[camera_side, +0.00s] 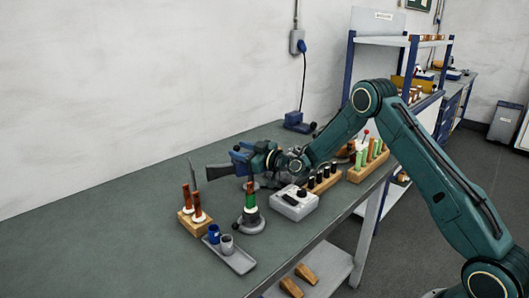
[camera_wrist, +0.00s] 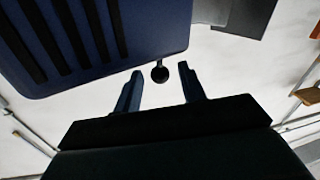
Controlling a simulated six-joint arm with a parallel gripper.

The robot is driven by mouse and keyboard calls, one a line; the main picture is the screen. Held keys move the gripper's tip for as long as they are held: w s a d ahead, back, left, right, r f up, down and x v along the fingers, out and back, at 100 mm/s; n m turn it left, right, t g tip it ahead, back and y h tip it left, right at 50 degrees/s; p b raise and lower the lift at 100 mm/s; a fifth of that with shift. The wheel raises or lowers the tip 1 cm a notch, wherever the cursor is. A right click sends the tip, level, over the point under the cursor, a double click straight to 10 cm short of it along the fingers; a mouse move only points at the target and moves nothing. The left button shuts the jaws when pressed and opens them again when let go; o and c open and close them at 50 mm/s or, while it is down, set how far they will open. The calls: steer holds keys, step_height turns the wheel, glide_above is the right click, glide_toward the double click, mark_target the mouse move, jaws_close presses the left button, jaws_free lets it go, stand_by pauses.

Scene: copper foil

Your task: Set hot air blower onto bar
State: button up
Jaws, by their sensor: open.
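The hot air blower appears to be the blue body with a dark flared nozzle (camera_side: 217,171) above the bench in the side view. It shows close up as a blue casing with black slots (camera_wrist: 95,35) in the wrist view. My gripper (camera_wrist: 158,88) is open, its two blue fingers apart just below the casing. In the side view my gripper (camera_side: 255,160) is right behind the blower; whether they touch I cannot tell. A small dark round end (camera_wrist: 160,72) shows between the fingertips; it may be the bar's end. The rest of the bar cannot be made out.
Below my gripper stand a grey box with a knob (camera_side: 295,204), a round-based post (camera_side: 250,222), a wooden block with copper-coloured pieces (camera_side: 194,219) and a tray with cups (camera_side: 240,262). Bottle racks (camera_side: 367,170) stand to the right. The bench's left part (camera_side: 100,240) is clear.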

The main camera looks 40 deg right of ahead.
steer(key=shift+w+a, duration=0.2)
steer(key=shift+w, duration=0.8)
steer(key=shift+c, duration=0.2)
jaws_close()
